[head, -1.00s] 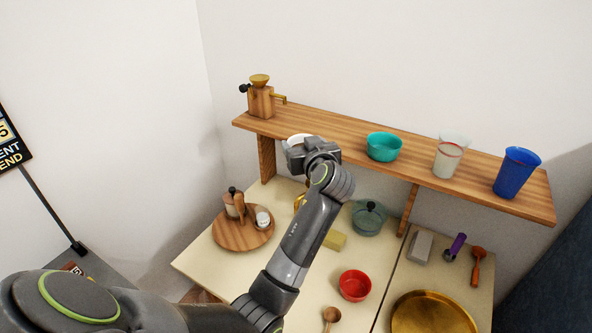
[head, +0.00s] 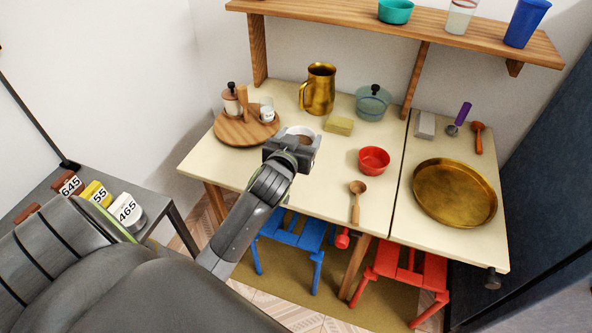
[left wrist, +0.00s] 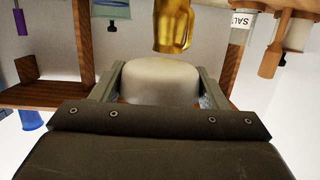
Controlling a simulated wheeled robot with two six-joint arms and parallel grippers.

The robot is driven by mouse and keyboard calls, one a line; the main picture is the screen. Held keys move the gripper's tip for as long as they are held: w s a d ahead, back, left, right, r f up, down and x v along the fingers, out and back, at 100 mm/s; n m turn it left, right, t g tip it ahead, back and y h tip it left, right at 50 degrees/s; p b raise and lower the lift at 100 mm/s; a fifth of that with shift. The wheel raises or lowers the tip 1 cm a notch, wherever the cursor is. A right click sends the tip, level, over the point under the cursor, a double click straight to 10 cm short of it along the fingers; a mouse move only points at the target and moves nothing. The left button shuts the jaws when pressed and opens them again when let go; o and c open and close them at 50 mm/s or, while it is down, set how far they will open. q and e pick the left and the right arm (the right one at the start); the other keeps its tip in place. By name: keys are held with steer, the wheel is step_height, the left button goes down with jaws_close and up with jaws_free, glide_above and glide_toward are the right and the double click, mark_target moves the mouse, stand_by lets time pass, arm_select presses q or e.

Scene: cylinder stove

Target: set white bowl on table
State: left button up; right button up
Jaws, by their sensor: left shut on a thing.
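The white bowl (head: 300,131) is mostly hidden behind my left gripper (head: 293,145) in the head view. In the left wrist view the bowl (left wrist: 162,82) sits between the two fingers of my left gripper (left wrist: 160,90), which is shut on it. I cannot tell whether the bowl touches the table top. My right gripper is not in view.
A wooden tray with jars (head: 232,133), a gold mug (head: 319,90), a yellow block (head: 338,125), a green pot (head: 373,101), a red bowl (head: 374,160) and a wooden spoon (head: 356,200) stand around. The wooden shelf (head: 440,33) is behind. Bare table lies between gripper and spoon.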

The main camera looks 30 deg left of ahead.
arm_select(q)
steer(key=b, duration=0.1)
glide_above(299, 176)
step_height(299, 176, down, 7)
steer(key=shift+r, duration=0.15)
step_height(299, 176, down, 4)
steer(key=shift+r+b, duration=0.15)
steer(key=shift+b, duration=0.35)
steer(key=shift+f, duration=0.4)
steer(key=o, duration=1.1)
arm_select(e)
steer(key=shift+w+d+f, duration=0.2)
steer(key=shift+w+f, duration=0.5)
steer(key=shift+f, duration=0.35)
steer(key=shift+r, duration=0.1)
